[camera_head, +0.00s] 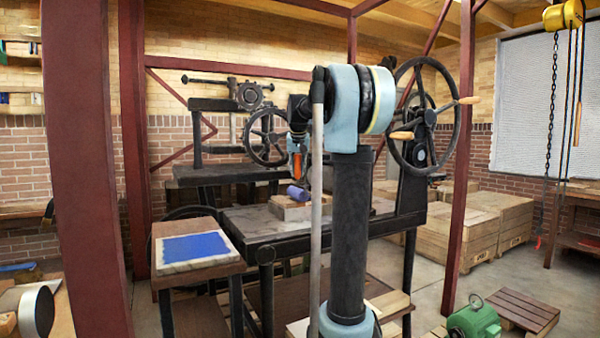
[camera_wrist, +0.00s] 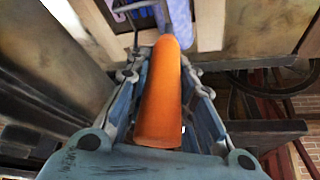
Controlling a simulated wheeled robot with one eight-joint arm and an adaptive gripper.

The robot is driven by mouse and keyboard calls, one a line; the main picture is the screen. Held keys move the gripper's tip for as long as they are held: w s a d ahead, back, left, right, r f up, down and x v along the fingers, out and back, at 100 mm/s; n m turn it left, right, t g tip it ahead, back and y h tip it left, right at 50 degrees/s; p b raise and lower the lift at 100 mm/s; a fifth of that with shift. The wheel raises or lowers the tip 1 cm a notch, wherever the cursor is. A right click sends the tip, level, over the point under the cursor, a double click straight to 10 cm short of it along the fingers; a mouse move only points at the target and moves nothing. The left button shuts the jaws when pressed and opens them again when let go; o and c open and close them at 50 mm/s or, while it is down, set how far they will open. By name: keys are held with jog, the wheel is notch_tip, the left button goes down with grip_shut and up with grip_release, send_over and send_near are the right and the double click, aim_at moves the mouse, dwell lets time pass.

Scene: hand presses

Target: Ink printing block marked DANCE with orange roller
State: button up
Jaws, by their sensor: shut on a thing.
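The roller has an orange handle (camera_head: 296,165) and a blue-purple drum (camera_head: 297,193). My gripper (camera_head: 297,150) is shut on the orange handle, which also runs between its fingers in the wrist view (camera_wrist: 160,95). The drum points down, over or against a pale wooden block (camera_head: 288,210) on the press bed; I cannot tell whether they touch. No DANCE lettering is readable on the block. In the wrist view the drum (camera_wrist: 135,8) shows at the top edge, with a pale surface (camera_wrist: 210,22) beside it. My arm column hides part of the bed.
A slab with blue ink (camera_head: 193,247) lies on a small wooden stand to the left. The dark press bed (camera_head: 262,232) has a large handwheel (camera_head: 425,98) at the right. Another press (camera_head: 230,172) stands behind. Red posts (camera_head: 85,160) flank the area. A green motor (camera_head: 474,320) sits low right.

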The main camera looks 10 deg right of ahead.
aim_at(296, 157)
jog(key=shift+s+a, duration=0.15)
jog(key=shift+a, duration=0.3)
jog(key=shift+r, duration=2.45)
jog(key=shift+f, duration=0.15)
jog(key=shift+s+f, duration=0.1)
jog(key=shift+f, duration=2.2)
jog(key=shift+d, duration=0.15)
